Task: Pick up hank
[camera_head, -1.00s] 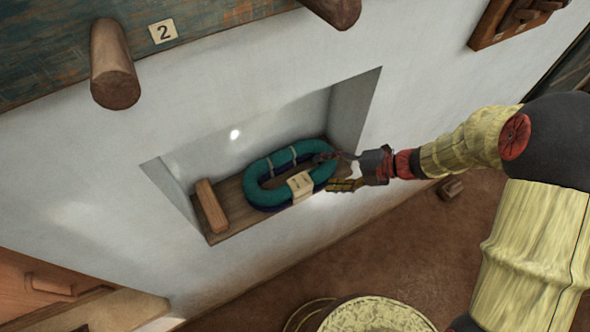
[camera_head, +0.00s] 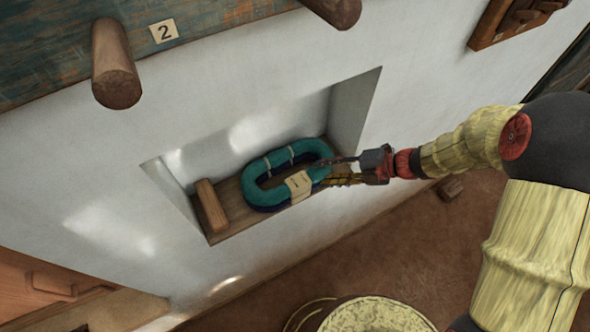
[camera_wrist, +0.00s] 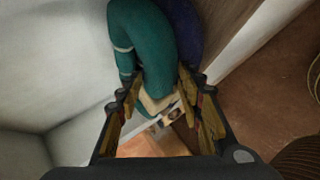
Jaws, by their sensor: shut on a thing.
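The hank (camera_head: 262,168) is a teal and dark blue oval loop with pale ties and a cream paper label. It lies on the wooden floor of a wall niche. My gripper (camera_head: 328,173) reaches in from the right and is shut on the hank's right end. In the wrist view the teal hank (camera_wrist: 148,45) runs down between the two fingers of my gripper (camera_wrist: 160,100), with the dark blue part behind it. The label is partly hidden there.
The niche board (camera_head: 228,222) also carries a small wooden block (camera_head: 211,206) left of the hank. Niche walls stand close at the back and sides. Wooden pegs (camera_head: 115,75) jut out above. A round pale-topped object (camera_head: 375,315) stands on the floor below.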

